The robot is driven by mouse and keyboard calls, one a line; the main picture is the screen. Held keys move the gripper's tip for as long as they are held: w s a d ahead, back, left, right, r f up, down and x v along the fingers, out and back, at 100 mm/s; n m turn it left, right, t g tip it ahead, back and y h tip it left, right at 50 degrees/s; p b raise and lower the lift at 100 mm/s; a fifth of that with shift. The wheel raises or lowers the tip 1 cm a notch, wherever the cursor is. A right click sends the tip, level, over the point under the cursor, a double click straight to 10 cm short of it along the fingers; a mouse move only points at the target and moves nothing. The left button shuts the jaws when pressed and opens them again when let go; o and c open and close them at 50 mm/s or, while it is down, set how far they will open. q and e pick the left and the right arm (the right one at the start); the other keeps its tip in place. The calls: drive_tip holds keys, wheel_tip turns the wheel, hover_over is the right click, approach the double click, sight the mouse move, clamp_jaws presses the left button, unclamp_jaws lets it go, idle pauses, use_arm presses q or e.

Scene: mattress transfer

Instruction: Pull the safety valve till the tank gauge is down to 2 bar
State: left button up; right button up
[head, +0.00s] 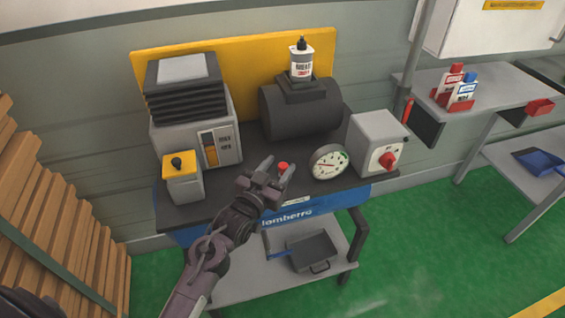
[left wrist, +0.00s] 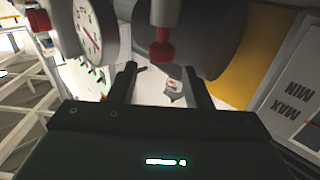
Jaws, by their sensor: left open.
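The safety valve is a small red knob (head: 283,166) at the front of the dark cylindrical tank (head: 300,115). A round white gauge (head: 328,162) sits to its right; its needle is too small to read in bar. My left gripper (head: 277,173) is open, with its fingers close to the red knob. In the left wrist view, the red knob (left wrist: 161,53) hangs just beyond and between the spread fingertips (left wrist: 160,76), apparently not gripped. The gauge (left wrist: 88,28) shows at upper left there. My right gripper is not in view.
A grey control box (head: 375,142) with a red rotary knob stands right of the gauge. A grey machine (head: 195,115) and a yellow-topped box (head: 182,175) stand at left. A white bottle (head: 301,60) tops the tank.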

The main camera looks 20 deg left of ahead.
use_arm(q)
drive_tip(key=s, duration=0.2)
drive_tip(key=s+a, duration=0.1)
drive_tip(key=s, duration=0.1)
drive_tip(key=shift+s+b, duration=0.3)
drive_tip(key=shift+s, duration=0.1)
